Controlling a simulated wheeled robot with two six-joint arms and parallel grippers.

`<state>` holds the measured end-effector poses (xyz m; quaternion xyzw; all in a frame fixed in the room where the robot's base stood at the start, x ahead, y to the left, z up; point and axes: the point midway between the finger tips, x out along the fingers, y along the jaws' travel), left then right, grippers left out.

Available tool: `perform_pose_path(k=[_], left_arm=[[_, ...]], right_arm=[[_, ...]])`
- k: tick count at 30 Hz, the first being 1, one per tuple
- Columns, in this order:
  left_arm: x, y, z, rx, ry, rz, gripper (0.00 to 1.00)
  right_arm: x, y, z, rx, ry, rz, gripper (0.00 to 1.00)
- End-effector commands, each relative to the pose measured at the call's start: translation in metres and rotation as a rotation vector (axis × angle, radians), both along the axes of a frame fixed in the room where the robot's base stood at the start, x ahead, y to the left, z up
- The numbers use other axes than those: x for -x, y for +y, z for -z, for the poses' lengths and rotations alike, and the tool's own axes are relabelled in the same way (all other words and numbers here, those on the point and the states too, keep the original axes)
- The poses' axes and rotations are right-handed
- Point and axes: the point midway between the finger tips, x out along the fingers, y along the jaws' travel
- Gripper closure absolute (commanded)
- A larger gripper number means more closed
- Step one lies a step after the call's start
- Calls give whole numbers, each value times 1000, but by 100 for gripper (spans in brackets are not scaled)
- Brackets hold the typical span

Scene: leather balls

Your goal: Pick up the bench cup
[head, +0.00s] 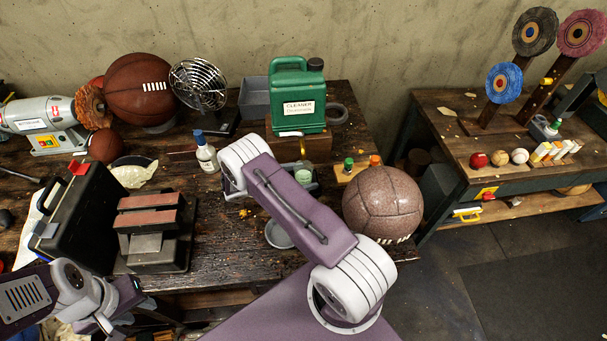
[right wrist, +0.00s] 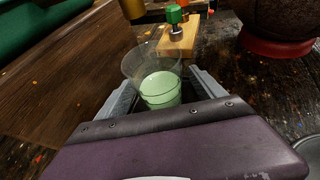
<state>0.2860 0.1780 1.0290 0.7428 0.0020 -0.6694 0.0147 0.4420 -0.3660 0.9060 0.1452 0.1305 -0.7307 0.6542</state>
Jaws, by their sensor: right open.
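The bench cup (right wrist: 158,88) is a clear, upright cup with pale green liquid in its lower part, seen in the right wrist view. In the head view its green content (head: 304,176) shows just beyond my right arm. My right gripper (right wrist: 163,92) is open, with one finger on each side of the cup. Whether the fingers touch it I cannot tell. My purple wrist hides part of the cup's base. My left gripper (head: 112,312) is low at the left of the head view, far from the cup, its fingers unclear.
A wooden block with green and orange caps (head: 357,167) stands just behind the cup. A brown leather ball (head: 384,203) is to the right. A green cleaner jug (head: 297,95) stands behind on a wooden box. A white bottle (head: 206,153) is to the left.

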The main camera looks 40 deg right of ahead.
Motion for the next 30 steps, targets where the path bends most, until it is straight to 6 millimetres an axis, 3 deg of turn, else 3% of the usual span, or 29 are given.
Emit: perform_pose_path(k=[6,8,15,30], left_arm=[[0,0,0,0,0,0,64],[0,0,0,0,0,0,64],[0,0,0,0,0,0,64],[0,0,7,0,0,0,64]], right_arm=[[0,-2,1,0,0,-1,21],[0,-2,1,0,0,-1,35],[0,-2,1,0,-1,-1,99],[0,-1,-11,0,-4,1,100]])
